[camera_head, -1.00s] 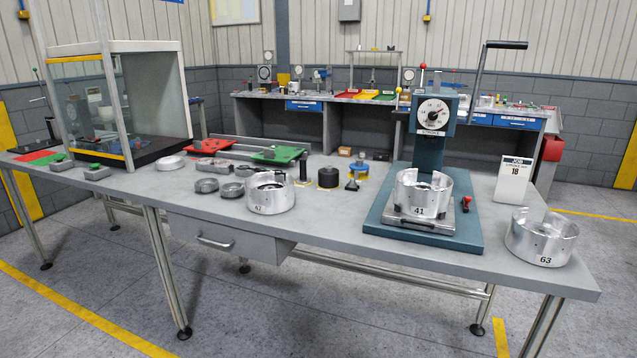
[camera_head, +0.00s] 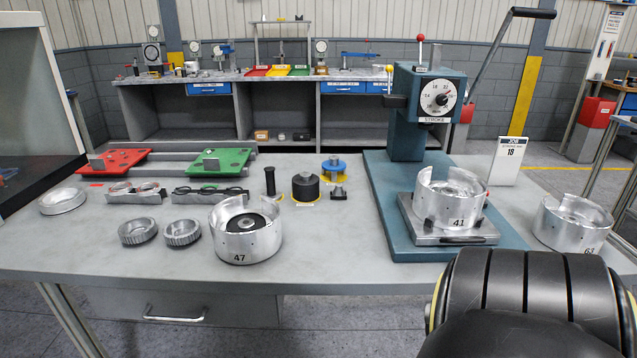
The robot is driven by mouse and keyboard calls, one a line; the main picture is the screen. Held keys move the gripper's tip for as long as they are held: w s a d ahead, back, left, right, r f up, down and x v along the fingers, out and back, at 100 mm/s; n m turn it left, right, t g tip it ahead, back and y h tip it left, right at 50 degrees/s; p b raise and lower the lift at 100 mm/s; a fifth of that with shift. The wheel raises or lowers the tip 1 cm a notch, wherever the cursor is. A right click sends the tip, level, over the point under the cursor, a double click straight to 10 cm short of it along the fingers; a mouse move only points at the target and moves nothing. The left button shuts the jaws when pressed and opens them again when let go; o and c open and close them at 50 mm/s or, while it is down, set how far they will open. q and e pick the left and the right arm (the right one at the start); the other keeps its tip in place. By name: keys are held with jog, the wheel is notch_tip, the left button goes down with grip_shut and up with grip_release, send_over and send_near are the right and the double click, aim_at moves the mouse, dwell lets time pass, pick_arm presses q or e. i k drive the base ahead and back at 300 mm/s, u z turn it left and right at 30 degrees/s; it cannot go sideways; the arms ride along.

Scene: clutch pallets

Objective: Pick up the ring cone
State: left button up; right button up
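I cannot tell for certain which part is the ring cone. A plain low metal ring (camera_head: 62,201) lies at the left of the bench. A dark ridged ring (camera_head: 137,231) and a brighter ridged ring (camera_head: 183,233) lie side by side nearer the front. To their right stands a cut-away metal housing marked 47 (camera_head: 246,246) with a dark disc inside. A black cylinder (camera_head: 306,189) and a blue-topped part (camera_head: 335,168) on a yellow base stand behind it. Neither gripper shows; a black rounded link of my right arm fills the lower right.
A teal press (camera_head: 421,120) with a dial and raised lever holds housing 41 (camera_head: 452,205). Red (camera_head: 113,163) and green (camera_head: 214,162) pallets lie at the back. The bench front (camera_head: 330,255) is clear.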

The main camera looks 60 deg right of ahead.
aim_at(338, 190)
jog(key=z, duration=0.75)
jog(key=i, duration=0.95)
jog(key=z, duration=1)
